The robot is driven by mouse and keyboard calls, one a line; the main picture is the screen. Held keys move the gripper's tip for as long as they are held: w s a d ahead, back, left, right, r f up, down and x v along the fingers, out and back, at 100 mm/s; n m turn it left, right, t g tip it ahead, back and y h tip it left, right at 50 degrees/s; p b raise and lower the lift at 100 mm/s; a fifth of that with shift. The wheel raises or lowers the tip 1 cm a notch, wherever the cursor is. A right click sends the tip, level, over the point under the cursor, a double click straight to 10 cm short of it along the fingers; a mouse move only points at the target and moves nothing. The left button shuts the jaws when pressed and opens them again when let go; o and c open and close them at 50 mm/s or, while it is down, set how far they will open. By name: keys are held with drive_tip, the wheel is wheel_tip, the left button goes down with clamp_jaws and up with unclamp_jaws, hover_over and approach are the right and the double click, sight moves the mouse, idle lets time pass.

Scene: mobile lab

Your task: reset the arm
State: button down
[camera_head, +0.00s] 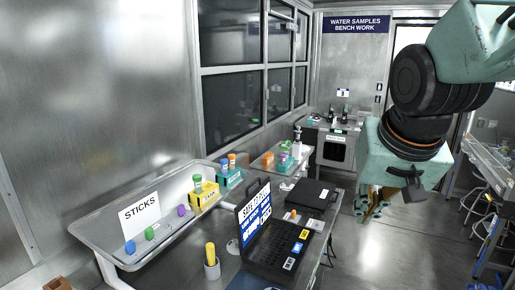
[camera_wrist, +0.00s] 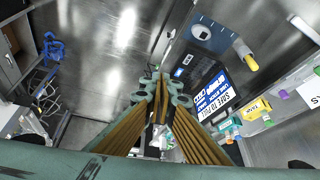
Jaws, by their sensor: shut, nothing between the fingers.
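My arm, pale green with dark joints, hangs in from the upper right of the head view. My gripper (camera_head: 372,212) is at its lower end, to the right of the bench and raised above the floor. In the wrist view my gripper (camera_wrist: 160,82) shows its brownish fingers converging in the middle. It is shut with nothing between the fingers. Its fingertips are small and partly dark in the head view.
A bench holds an open black case (camera_head: 278,248), a tray with a STICKS sign (camera_head: 140,215), a yellow rack (camera_head: 203,194) and a cup with a yellow-topped item (camera_head: 212,268). A side table (camera_head: 490,160) with stools stands right. Floor below my gripper looks clear.

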drive_tip(key=s+a+r+n+g, duration=0.1)
drive_tip(key=s+a+n, duration=0.1)
drive_tip(key=s, duration=2.1)
drive_tip(key=shift+s+a+g+y, duration=0.15)
drive_tip(key=shift+s+g+y, duration=0.15)
drive_tip(key=shift+s, duration=0.05)
